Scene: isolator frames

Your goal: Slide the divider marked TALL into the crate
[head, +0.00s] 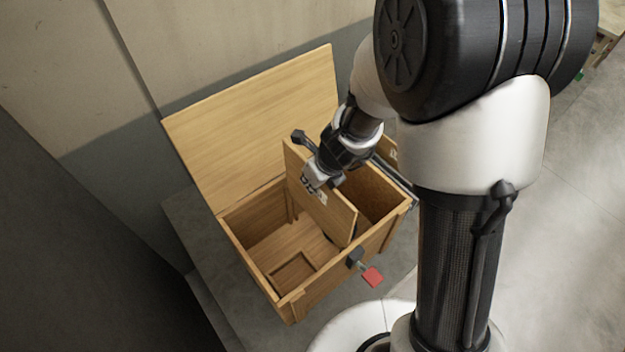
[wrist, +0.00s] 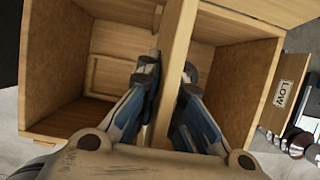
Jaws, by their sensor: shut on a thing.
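The crate (head: 290,297) is an open wooden box with its lid (head: 250,125) raised at the back. My gripper (head: 322,178) is shut on a flat wooden divider (head: 325,212), one finger on each face. The divider stands on edge across the crate's middle, its upper part above the rim. A pale label shows on its face, but I cannot read it. In the wrist view the divider (wrist: 181,30) runs between my gripper's fingertips (wrist: 169,78), with open crate space on both sides. I cannot tell whether its lower edges are in any slots.
Another wooden panel marked LOW (wrist: 286,92) is outside the crate at its right. A wall stands behind the lid. The crate's left compartment floor is clear.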

